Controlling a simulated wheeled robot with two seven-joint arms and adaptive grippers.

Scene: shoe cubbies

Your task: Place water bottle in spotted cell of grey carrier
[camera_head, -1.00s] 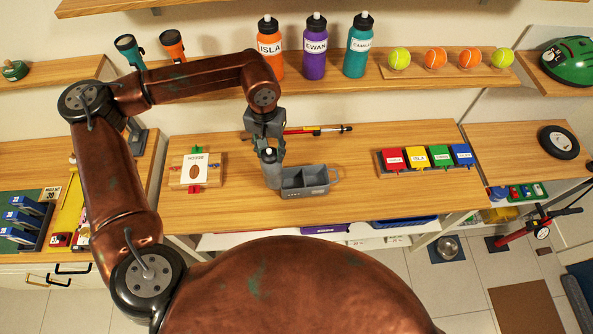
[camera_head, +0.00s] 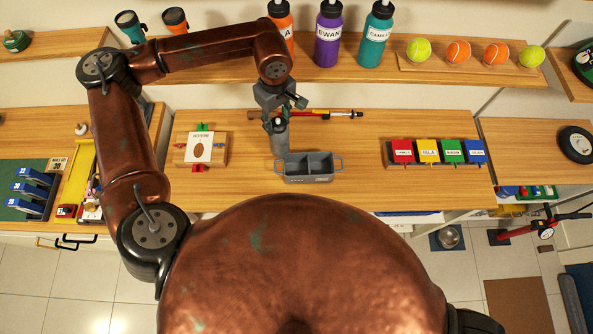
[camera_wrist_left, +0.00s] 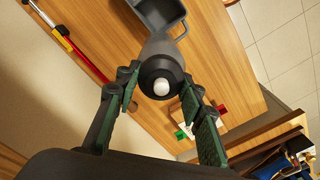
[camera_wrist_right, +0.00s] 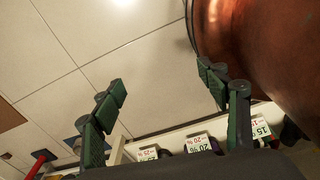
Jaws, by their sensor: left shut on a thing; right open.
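The grey water bottle (camera_head: 279,140) has a dark cap and a white tip. My left gripper (camera_head: 275,116) is shut on it near its top and holds it upright, behind the left end of the carrier. In the left wrist view the bottle (camera_wrist_left: 160,48) is between the fingers (camera_wrist_left: 160,92). The grey carrier (camera_head: 308,179) stands on the wooden bench, with two open cells and side handles. No spots can be made out in the cells. Whether the bottle touches the bench is unclear. My right gripper (camera_wrist_right: 165,98) is open and empty, away from the bench.
A red and yellow rod (camera_head: 315,114) lies behind the carrier. A labelled card block (camera_head: 204,148) is to its left, and a rack of coloured tags (camera_head: 438,152) to its right. Named bottles (camera_head: 328,38) stand on the shelf above. Bench around the carrier is clear.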

